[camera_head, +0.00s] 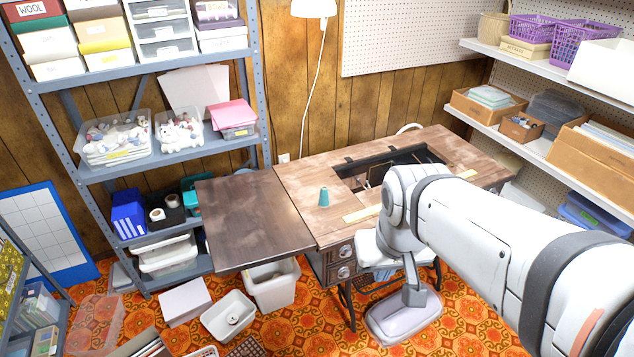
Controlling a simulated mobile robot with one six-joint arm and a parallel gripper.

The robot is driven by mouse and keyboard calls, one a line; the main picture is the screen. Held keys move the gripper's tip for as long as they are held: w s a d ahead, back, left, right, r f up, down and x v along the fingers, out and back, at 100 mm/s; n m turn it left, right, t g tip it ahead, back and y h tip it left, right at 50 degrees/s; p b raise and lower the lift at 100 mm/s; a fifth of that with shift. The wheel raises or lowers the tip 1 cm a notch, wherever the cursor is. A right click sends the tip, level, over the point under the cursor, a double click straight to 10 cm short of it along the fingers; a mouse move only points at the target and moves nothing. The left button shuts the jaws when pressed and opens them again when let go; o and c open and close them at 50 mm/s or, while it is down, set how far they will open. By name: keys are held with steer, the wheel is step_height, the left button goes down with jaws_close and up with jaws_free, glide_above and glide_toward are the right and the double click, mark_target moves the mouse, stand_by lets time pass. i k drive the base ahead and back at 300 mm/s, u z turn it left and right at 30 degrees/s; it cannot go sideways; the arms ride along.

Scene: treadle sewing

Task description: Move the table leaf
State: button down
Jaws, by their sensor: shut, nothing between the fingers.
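The table leaf (252,222) is a dark brown wooden panel. It extends flat to the left of the sewing table (300,185) and meets the tabletop along its left side. Its left and front edges stand clear over the floor. A teal spool or cone (323,196) stands upright on the tabletop near the leaf. A dark opening in the tabletop lies towards the back right, partly behind my arm. My white arm reaches in from the lower right and bends down in front of the table. I cannot make out my gripper's fingers, and none show at the leaf.
A grey shelf unit (150,70) with bins stands behind and left of the leaf. A white bin (272,288) and a smaller tub (229,316) stand on the floor below it. A pale wooden strip (362,214) lies on the tabletop. Loaded shelves (520,140) line the right wall.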

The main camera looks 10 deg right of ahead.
mark_target(250, 220)
steer(key=z, duration=0.15)
steer(key=k, duration=1)
steer(key=u, duration=0.2)
steer(key=i, duration=0.5)
